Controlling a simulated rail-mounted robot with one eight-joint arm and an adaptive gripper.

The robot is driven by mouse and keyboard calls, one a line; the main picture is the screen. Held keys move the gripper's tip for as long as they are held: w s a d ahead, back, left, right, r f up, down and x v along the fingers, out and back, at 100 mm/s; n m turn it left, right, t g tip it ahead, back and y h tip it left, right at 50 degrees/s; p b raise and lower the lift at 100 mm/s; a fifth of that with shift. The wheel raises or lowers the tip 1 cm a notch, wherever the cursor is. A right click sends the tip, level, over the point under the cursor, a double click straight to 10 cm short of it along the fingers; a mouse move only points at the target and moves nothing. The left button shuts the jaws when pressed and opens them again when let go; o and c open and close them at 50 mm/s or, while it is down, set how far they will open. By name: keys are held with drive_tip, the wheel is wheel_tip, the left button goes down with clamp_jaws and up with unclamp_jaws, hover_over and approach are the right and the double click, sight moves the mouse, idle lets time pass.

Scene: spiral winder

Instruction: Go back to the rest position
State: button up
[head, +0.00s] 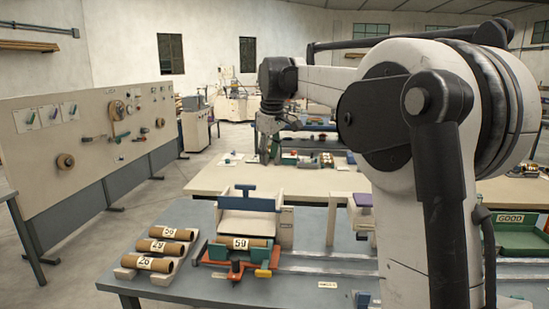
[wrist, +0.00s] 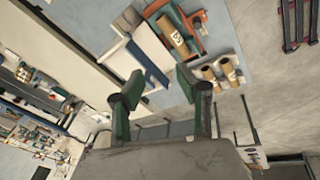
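My gripper (head: 270,150) hangs at the end of my raised arm, above and behind the near bench in the head view. In the wrist view my gripper (wrist: 158,88) has its two green-grey fingers spread wide, with nothing between them. A brown cardboard tube labelled 59 (head: 251,243) lies in the orange and teal fixture (head: 217,254) in front of the white machine with a blue bar (head: 238,204). The tube in the fixture also shows in the wrist view (wrist: 171,36), apart from the fingers.
Three labelled tubes (head: 160,246) lie on a rack at the near bench's left. A rail (head: 325,268) runs right from the fixture. A green GOOD tray (head: 510,238) stands at right. A panel board (head: 90,145) stands at left. Open floor lies between board and benches.

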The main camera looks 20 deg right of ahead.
drive_tip(key=shift+s, duration=0.25)
drive_tip(key=shift+a, duration=0.1)
idle(0.3)
drive_tip(key=s+a+f+m+t, duration=0.1)
drive_tip(key=s+a+f+m, duration=0.15)
drive_tip(key=s, duration=0.75)
drive_tip(key=s+a+f+m+t, duration=0.1)
drive_tip(key=s+a+f, duration=0.25)
drive_tip(key=s, duration=0.55)
drive_tip(key=s+a+f+m+t, duration=0.15)
drive_tip(key=s+a, duration=0.25)
drive_tip(key=s, duration=0.6)
drive_tip(key=s+a+f+m, duration=0.1)
drive_tip(key=s+f, duration=0.9)
drive_tip(key=shift+s+a+f+m+y+b, duration=0.15)
drive_tip(key=shift+a+f+m+y+b, duration=0.15)
drive_tip(key=shift+b, duration=0.1)
